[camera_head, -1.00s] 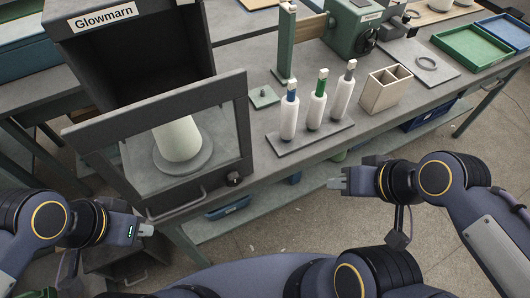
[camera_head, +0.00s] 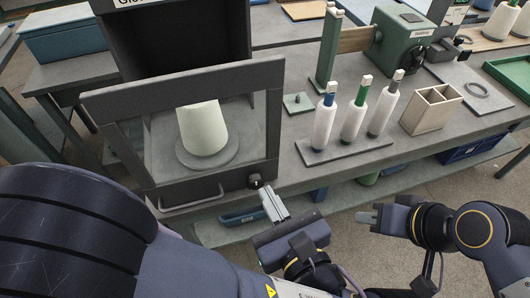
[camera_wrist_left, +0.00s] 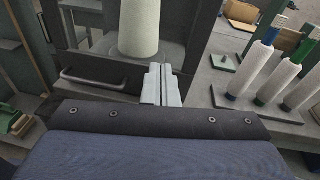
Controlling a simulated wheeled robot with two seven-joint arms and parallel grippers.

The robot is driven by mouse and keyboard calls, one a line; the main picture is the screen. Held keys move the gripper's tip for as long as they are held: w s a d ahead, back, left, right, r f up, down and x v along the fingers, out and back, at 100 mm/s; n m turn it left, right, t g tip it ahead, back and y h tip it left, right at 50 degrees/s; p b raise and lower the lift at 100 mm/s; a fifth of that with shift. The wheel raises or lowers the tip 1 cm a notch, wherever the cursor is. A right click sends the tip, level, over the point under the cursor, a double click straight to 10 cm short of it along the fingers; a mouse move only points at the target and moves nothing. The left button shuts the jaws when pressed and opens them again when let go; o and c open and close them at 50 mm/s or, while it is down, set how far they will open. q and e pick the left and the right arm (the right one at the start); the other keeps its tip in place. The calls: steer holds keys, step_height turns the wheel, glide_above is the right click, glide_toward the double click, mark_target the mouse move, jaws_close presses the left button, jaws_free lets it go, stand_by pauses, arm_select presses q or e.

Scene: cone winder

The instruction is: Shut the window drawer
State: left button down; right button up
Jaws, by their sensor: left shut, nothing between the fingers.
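The window drawer (camera_head: 183,175) is a dark-framed window front with a tray behind it, standing out from the dark cabinet (camera_head: 180,45). A pale cone (camera_head: 203,128) stands upright on a round plate inside it. The front has a bar handle (camera_head: 191,200) at the bottom and a dark knob (camera_head: 255,181) at the lower right. My left gripper (camera_head: 272,203) is shut and empty, its tips close to the knob; I cannot tell if they touch. In the left wrist view its fingers (camera_wrist_left: 161,84) cover part of the frame. My right gripper (camera_head: 368,217) is away to the right, before the bench.
Several bobbins with coloured tops (camera_head: 353,118) stand on a grey base to the right. A wooden box (camera_head: 431,110) and a green machine (camera_head: 402,40) are beyond. A blue bin (camera_head: 240,215) sits on the lower shelf.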

mark_target(260, 136)
arm_select(q)
steer(key=w, duration=0.4)
steer(key=w+m+t+h, duration=0.1)
steer(key=w, duration=0.2)
steer(key=w+a+m+t, duration=0.1)
steer(key=w, duration=0.3)
steer(key=shift+w+p, duration=0.3)
arm_select(e)
steer(key=shift+r, duration=0.15)
arm_select(q)
steer(key=shift+d, duration=0.1)
steer(key=shift+w+r, duration=0.1)
steer(key=shift+w, duration=0.05)
